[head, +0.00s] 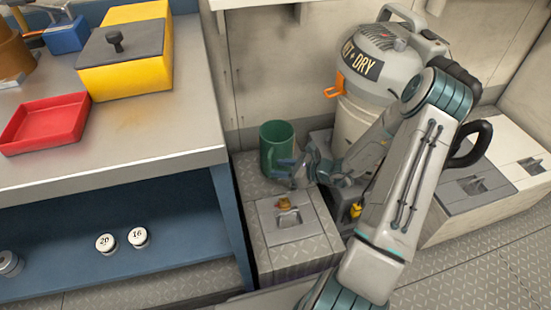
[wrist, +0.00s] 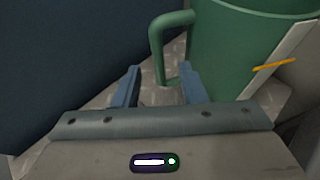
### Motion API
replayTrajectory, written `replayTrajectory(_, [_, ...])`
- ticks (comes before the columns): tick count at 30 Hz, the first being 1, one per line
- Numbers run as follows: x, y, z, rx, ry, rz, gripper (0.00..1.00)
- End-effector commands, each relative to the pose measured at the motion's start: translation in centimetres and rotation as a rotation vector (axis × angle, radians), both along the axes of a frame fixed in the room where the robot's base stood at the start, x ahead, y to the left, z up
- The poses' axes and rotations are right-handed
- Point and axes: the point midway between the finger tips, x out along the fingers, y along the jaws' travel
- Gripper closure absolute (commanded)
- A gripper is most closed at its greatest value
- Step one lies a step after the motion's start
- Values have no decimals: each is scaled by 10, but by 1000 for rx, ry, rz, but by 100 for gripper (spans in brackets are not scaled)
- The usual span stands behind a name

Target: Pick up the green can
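The green can (head: 276,146) is mug-shaped and stands upright on a grey metal surface beside the workbench. In the wrist view the green can (wrist: 245,50) fills the upper right, with its handle (wrist: 157,50) toward the left. My gripper (head: 283,170) is in front of the can in the head view. In the wrist view my gripper (wrist: 160,85) has its two blue fingers apart, with the lower end of the handle showing between or just beyond them. I cannot tell whether the fingers touch it.
A grey wet-and-dry vacuum (head: 362,110) stands right of the can. A metal box with a recessed latch (head: 305,232) lies in front. The workbench (head: 150,145) on the left holds a red tray (head: 45,122) and a yellow box (head: 125,75). Floor (head: 450,265) is free at right.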

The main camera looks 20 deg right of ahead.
Motion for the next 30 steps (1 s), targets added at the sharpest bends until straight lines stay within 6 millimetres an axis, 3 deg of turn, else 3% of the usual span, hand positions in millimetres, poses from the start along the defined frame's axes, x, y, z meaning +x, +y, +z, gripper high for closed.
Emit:
replayTrajectory(10, [14, 17, -11, -1, -1, 0, 62])
replayTrajectory(19, [39, 46, -24, 0, -2, 2, 62])
replayTrajectory(26, [41, 49, -22, -1, -1, 1, 62])
replayTrajectory(30, [41, 48, -22, -1, -1, 0, 96])
